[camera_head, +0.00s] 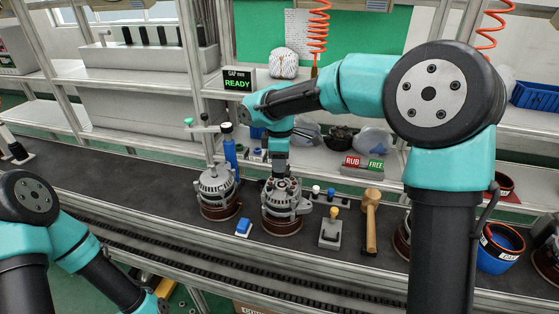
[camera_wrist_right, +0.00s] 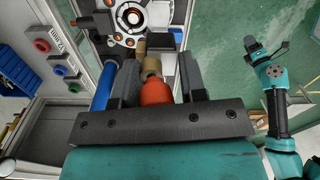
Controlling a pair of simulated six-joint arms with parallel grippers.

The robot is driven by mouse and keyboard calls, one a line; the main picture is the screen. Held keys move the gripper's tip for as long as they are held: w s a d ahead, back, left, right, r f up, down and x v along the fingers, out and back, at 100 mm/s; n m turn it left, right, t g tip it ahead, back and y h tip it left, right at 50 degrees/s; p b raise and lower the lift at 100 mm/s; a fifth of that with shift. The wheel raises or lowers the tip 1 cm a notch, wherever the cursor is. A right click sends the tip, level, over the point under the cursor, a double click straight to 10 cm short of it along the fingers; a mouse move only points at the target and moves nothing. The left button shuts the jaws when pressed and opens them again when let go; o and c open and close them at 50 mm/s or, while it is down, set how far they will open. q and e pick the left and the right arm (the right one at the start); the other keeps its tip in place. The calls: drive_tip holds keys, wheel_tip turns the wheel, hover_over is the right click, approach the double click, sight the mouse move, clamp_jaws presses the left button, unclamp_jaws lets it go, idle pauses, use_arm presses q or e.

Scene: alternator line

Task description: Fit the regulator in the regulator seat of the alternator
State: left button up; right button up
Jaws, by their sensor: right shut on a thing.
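My right gripper (camera_head: 281,177) is low over the top of the middle alternator (camera_head: 284,212). In the right wrist view my right gripper (camera_wrist_right: 160,62) is shut on an orange and tan piece (camera_wrist_right: 155,92), which I take to be the regulator. The fingers and palm hide much of it. In the head view the held piece is hidden, and I cannot tell whether it touches the regulator seat. An alternator's face also shows at the top of the wrist view (camera_wrist_right: 135,15). My left gripper (camera_wrist_right: 265,46) hangs apart, with its fingers looking spread and empty.
Another alternator (camera_head: 217,193) stands to the left on the dark conveyor (camera_head: 130,172). A blue bin (camera_head: 497,250) is at the right.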

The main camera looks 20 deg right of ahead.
sight(280, 175)
drive_tip(key=shift+f, duration=0.85)
clamp_jaws()
drive_tip(key=shift+f, duration=1.9)
drive_tip(key=shift+w+m+g, duration=0.3)
drive_tip(key=shift+m+g, duration=0.2)
drive_tip(key=shift+m, duration=0.7)
drive_tip(key=shift+w+d, duration=0.2)
drive_tip(key=shift+w, duration=0.05)
drive_tip(key=shift+f, duration=1)
